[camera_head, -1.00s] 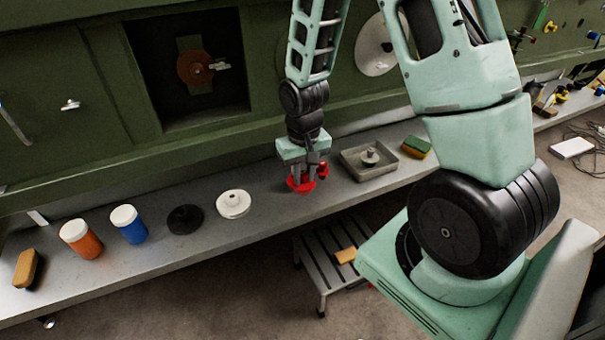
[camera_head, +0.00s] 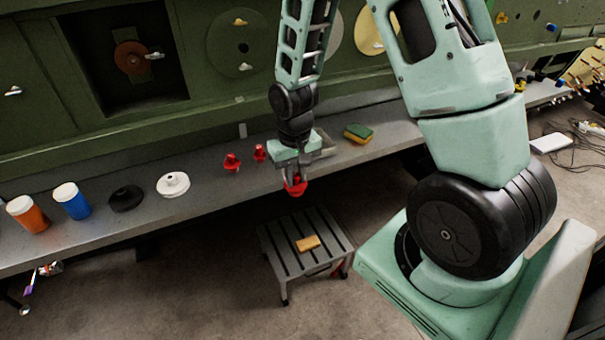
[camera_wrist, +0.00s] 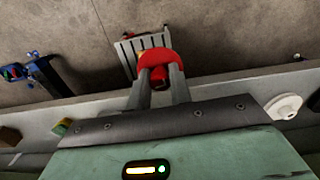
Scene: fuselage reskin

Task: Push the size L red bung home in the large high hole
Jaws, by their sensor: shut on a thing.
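My gripper (camera_head: 293,177) is shut on a red bung (camera_head: 296,188), held out past the bench's front edge, above a step stool. In the wrist view the red bung (camera_wrist: 161,62) sits between the fingertips and looks like a wide flange with a narrower knob. Two more red bungs, one (camera_head: 232,162) and another (camera_head: 259,152), stand on the bench left of my gripper. No size mark is readable on any of them. I cannot tell which opening in the green fuselage wall (camera_head: 210,95) is the large high hole.
The grey bench (camera_head: 205,195) holds an orange tub (camera_head: 29,216), a blue tub (camera_head: 73,203), a black disc (camera_head: 126,198), a white disc (camera_head: 173,185), a grey tray (camera_head: 325,148) and a sponge (camera_head: 358,133). The stool (camera_head: 285,262) stands on the floor before it.

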